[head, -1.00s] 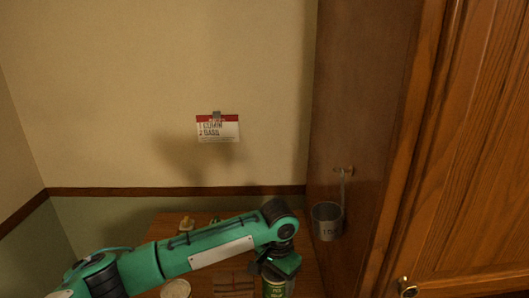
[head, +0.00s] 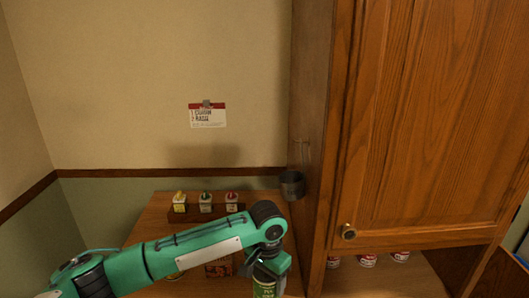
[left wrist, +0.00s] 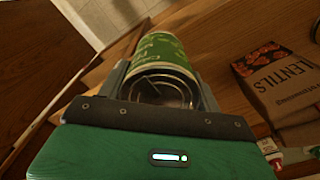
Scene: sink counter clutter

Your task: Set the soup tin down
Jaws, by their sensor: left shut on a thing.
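The soup tin (head: 264,289) is green with a pale band, at the bottom edge of the head view. My left gripper (head: 267,277) is shut on it over the wooden counter (head: 150,230). In the left wrist view the tin (left wrist: 163,48) lies between the two fingers, with its metal end facing the camera. The tin's lower part is cut off in the head view, so I cannot tell whether it touches the counter. My right gripper is not in view.
A rack (head: 190,214) with three small jars stands at the counter's back. A lentils box (left wrist: 280,80) is beside the tin. A grey cup (head: 292,186) hangs on the cabinet side (head: 310,100). Several red-and-white tins (head: 367,261) stand under the cabinet.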

